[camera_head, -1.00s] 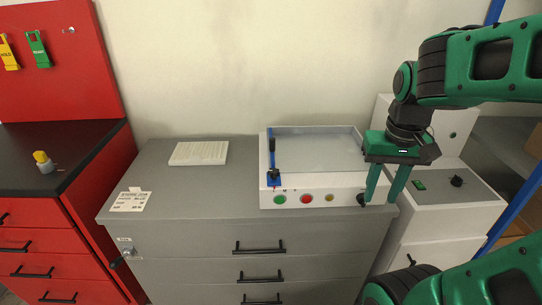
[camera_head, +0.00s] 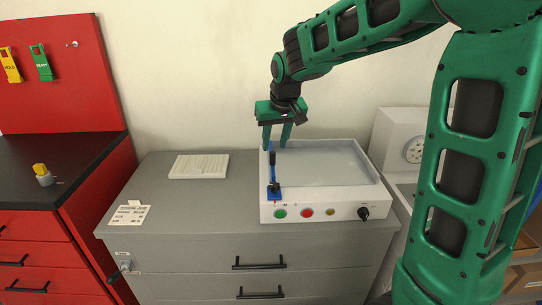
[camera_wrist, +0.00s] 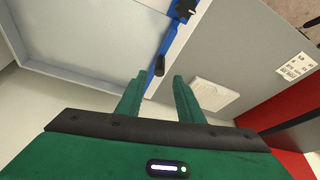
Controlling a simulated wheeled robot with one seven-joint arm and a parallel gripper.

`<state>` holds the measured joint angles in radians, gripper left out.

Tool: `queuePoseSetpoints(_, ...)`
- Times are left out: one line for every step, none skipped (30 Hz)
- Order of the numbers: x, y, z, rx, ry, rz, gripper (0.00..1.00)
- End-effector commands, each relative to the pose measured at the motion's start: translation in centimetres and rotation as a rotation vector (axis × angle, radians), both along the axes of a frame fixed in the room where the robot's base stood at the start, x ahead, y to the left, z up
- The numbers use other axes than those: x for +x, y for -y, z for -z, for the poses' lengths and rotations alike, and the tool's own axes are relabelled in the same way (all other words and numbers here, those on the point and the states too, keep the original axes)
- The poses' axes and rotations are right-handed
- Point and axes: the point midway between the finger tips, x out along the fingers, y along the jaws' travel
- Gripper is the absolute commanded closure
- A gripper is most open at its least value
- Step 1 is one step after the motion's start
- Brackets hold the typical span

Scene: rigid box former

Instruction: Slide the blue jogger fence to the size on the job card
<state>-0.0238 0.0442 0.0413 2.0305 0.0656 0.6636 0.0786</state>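The blue jogger fence (camera_head: 273,171) runs along the left side of the white former's tray (camera_head: 330,160). A black knob stands on its blue front block (camera_head: 274,191). In the wrist view the blue fence (camera_wrist: 170,42) passes beyond my fingertips, with a black upright handle (camera_wrist: 159,66) near them. My gripper (camera_head: 276,147) hangs above the far end of the fence, fingers apart. In the wrist view my gripper (camera_wrist: 158,78) is open with nothing clamped. The job card (camera_head: 129,214) lies on the grey cabinet's front left; its text is too small to read.
A white stack (camera_head: 199,166) lies on the grey top (camera_head: 165,195), left of the former. The former's front has green, red and yellow buttons and a black knob (camera_head: 363,213). A white machine (camera_head: 400,140) stands at the right. A red bench (camera_head: 60,160) is at the left.

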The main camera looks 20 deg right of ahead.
Motion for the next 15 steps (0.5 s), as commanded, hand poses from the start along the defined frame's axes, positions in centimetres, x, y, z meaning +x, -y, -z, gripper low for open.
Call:
queuePoseSetpoints(0.3, 0.1, 1.0, -0.001, -0.004, 0.0, 0.66)
queuePoseSetpoints(0.5, 0.1, 1.6, -0.001, -0.005, 0.0, 0.66)
queuePoseSetpoints(0.8, 0.1, 2.2, 0.0, -0.003, 0.0, 0.66)
queuePoseSetpoints(1.0, 0.1, 2.6, 0.0, -0.003, 0.001, 0.66)
queuePoseSetpoints(1.2, 0.1, 3.1, 0.0, -0.004, 0.001, 0.66)
queuePoseSetpoints(1.4, 0.1, 3.6, 0.0, -0.002, 0.001, 0.66)
queuePoseSetpoints(1.5, 0.1, 4.0, 0.0, -0.003, 0.001, 0.66)
queuePoseSetpoints(1.7, 0.2, 4.3, 0.0, -0.003, 0.001, 0.66)
queuePoseSetpoints(1.9, 0.2, 4.7, 0.0, -0.002, 0.001, 0.66)
queuePoseSetpoints(2.0, 0.2, 5.0, 0.0, -0.002, 0.001, 0.66)
queuePoseSetpoints(2.1, 0.2, 5.2, 0.0, -0.002, 0.001, 0.66)
queuePoseSetpoints(2.2, 0.2, 5.5, 0.0, -0.001, 0.001, 0.66)
queuePoseSetpoints(2.3, 0.2, 5.7, 0.0, -0.001, 0.001, 0.66)
queuePoseSetpoints(2.3, 0.2, 5.8, 0.0, -0.001, 0.001, 0.66)
queuePoseSetpoints(2.4, 0.2, 5.9, -0.001, 0.0, 0.001, 0.66)
